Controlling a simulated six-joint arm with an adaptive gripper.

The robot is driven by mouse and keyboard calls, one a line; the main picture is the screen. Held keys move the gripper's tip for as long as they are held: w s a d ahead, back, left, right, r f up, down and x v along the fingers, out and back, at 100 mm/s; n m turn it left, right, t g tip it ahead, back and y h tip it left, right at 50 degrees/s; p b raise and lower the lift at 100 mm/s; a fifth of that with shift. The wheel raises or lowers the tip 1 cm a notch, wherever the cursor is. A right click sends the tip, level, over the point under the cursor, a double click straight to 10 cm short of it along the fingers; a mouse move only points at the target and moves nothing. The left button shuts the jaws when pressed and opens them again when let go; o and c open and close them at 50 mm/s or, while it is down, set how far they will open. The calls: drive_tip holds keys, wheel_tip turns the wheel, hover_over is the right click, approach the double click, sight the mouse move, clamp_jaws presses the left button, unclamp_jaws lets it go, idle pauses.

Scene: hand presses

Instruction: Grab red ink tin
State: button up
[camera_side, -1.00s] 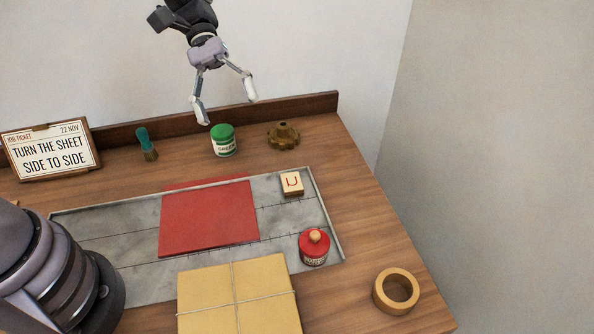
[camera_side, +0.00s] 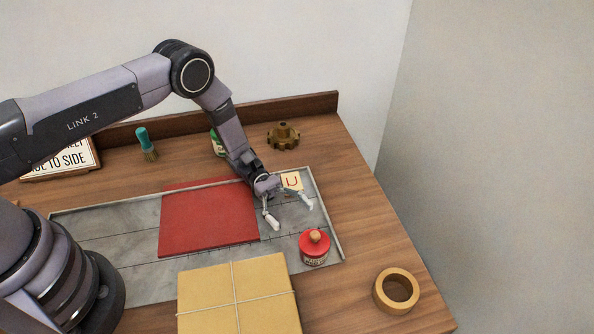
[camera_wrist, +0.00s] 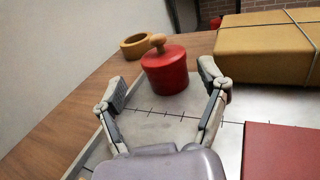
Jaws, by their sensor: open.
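The red ink tin (camera_side: 314,249) has a round wooden knob on top and a label on its side. It stands upright on the near right corner of the grey metal plate (camera_side: 130,270). My gripper (camera_side: 291,214) is open and empty, above the plate and just behind the tin. In the wrist view the tin (camera_wrist: 165,72) shows ahead, between and beyond the open fingertips of my gripper (camera_wrist: 161,82), which look apart from it.
A tied brown parcel (camera_side: 238,292) lies left of the tin. A tape ring (camera_side: 396,291) lies to its right. A red sheet (camera_side: 208,220), a letter block (camera_side: 292,181), a brass gear (camera_side: 284,136) and a partly hidden green tin (camera_side: 216,143) are behind.

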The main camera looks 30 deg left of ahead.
sight(315, 243)
drive_tip(key=shift+f, duration=0.9)
drive_tip(key=shift+x, duration=0.8)
drive_tip(key=shift+r+x, duration=0.2)
drive_tip(key=shift+x, duration=2.75)
drive_tip(key=c, duration=1)
drive_tip(key=shift+r, duration=0.1)
